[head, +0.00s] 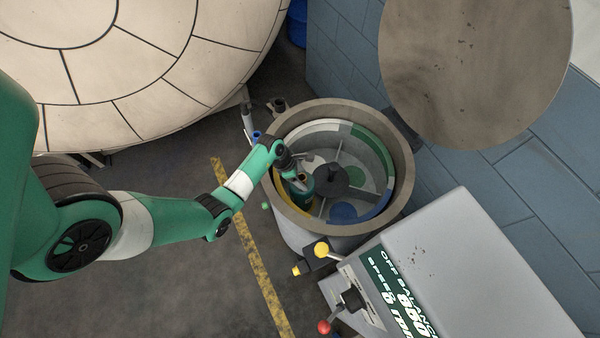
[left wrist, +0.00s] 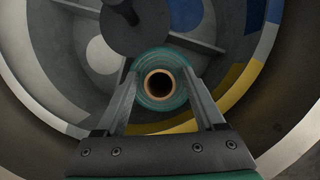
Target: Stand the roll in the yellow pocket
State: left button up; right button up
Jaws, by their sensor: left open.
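The green roll (left wrist: 160,62) has an orange-rimmed hollow core and is seen end-on in the left wrist view, looking upright. In the head view the roll (head: 302,185) is partly hidden by my gripper. It is inside the round drum, beside the yellow wall of the yellow pocket (head: 286,202), which also shows in the left wrist view (left wrist: 234,88). My left gripper (head: 288,166) is open, its two fingers on either side of the roll. I cannot tell whether the fingers touch it or whether its lower end rests on the floor. My right gripper is not in view.
The drum's thick rim (head: 398,140) surrounds the gripper. A dark central hub (head: 332,181) with thin dividers stands close to the roll. White, green and blue pockets lie around it. A control cabinet (head: 460,260) with levers is at the lower right, and a round lid (head: 475,70) stands behind.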

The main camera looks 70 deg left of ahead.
pick_arm(q)
jog(key=p+v, duration=0.5)
jog(key=v, duration=0.7)
jog(key=shift+r, duration=0.15)
